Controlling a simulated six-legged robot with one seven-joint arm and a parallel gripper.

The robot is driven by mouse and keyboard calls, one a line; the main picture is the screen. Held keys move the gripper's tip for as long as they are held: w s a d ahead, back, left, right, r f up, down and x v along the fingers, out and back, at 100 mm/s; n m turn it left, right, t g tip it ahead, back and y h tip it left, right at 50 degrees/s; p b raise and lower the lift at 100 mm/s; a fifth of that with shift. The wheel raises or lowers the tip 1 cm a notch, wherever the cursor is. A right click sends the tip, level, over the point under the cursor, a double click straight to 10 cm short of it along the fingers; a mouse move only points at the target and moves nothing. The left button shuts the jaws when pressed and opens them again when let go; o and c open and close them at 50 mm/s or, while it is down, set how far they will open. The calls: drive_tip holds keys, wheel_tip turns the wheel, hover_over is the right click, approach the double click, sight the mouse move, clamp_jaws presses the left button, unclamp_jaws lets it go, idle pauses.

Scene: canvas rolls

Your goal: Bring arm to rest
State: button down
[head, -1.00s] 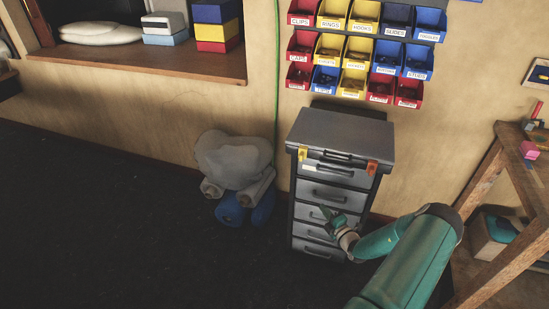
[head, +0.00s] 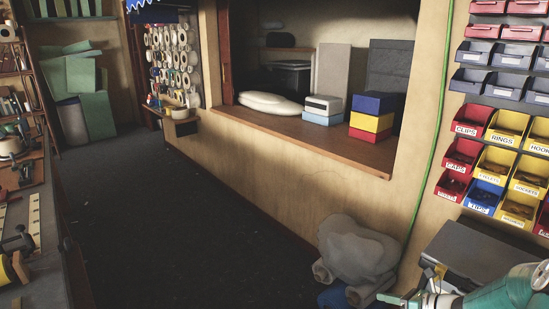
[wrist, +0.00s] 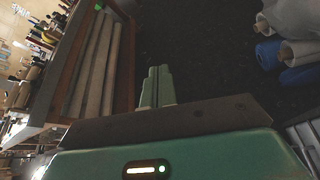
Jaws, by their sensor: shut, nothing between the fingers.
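My gripper (head: 393,299) shows at the bottom right of the head view, partly cut off by the lower edge. My green arm reaches in from the right edge, in front of the grey drawer cabinet (head: 470,250). In the wrist view, the two green fingers of my gripper (wrist: 158,72) lie together with nothing between them. They point over the dark floor. No object is held.
A rack of long pale rolls (wrist: 97,65) is at the wrist view's left. The dark floor (head: 215,235) between bench and wall is clear.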

drive_tip(key=s+a+r+n+g+h, duration=0.2)
drive_tip(key=s+a+r+n+g, duration=0.15)
drive_tip(key=a+r+n, duration=0.4)
drive_tip(key=s+a+r+n+g+h, duration=0.2)
drive_tip(key=s+a+r+n+g, duration=0.1)
drive_tip(key=s+a+r+n, duration=0.4)
drive_tip(key=s+a+r+n+t+h, duration=0.1)
drive_tip(key=s+a+r+n+h, duration=0.1)
drive_tip(key=s+n, duration=0.4)
drive_tip(key=s+a+r+n+t+h, duration=0.2)
drive_tip(key=s+a+r+n+h, duration=0.1)
drive_tip(key=s+r+n, duration=0.4)
drive_tip(key=n+h, duration=0.1)
drive_tip(key=n, duration=0.2)
drive_tip(key=shift+r+n, duration=0.3)
drive_tip(key=shift+n, duration=0.05)
drive_tip(key=shift+s+d, duration=0.1)
drive_tip(key=shift+d, duration=0.1)
